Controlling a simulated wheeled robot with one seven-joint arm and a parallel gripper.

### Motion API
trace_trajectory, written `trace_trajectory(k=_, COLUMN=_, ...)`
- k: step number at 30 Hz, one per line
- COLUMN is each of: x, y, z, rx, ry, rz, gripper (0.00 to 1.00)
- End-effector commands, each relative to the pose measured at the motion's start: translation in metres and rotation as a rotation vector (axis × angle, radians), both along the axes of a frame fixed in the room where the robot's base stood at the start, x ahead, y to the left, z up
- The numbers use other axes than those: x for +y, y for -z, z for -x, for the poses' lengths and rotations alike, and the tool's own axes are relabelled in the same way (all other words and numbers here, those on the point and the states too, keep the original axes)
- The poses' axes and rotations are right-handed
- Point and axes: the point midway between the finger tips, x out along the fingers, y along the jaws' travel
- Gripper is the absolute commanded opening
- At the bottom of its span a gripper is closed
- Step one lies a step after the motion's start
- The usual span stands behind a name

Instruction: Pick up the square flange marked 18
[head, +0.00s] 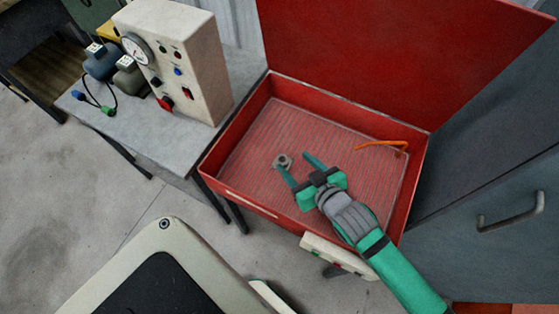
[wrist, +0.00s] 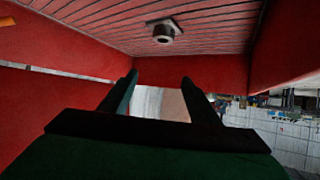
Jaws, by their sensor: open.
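The square flange (head: 284,161) is a small grey plate with a raised round hub. It lies on the ribbed floor of a red open box (head: 232,186), left of the middle. It also shows in the wrist view (wrist: 164,31), beyond my fingertips and near the top of the picture. The number 18 cannot be read in either view. My gripper (head: 296,161) reaches into the box from the lower right, with its two green fingers apart and nothing between them. In the wrist view my gripper (wrist: 159,77) also shows open and empty.
An orange bent handle-like piece (head: 384,146) lies at the right of the box. The red lid (head: 380,50) stands raised behind. The box's low walls surround the flange. A grey table with a cream gauge panel (head: 172,58) stands left. A grey cabinet (head: 490,200) is close at right.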

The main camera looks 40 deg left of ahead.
Motion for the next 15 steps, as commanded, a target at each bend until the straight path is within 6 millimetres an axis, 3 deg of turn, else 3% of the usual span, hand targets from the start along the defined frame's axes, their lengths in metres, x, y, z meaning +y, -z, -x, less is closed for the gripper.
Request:
trace_trajectory(k=9, x=-0.002, y=0.057, z=-0.001, rx=0.003, ry=0.007, rz=0.000, gripper=0.56)
trace_trajectory(k=15, x=0.008, y=0.065, z=-0.005, rx=0.002, ry=0.005, rz=-0.002, gripper=0.56)
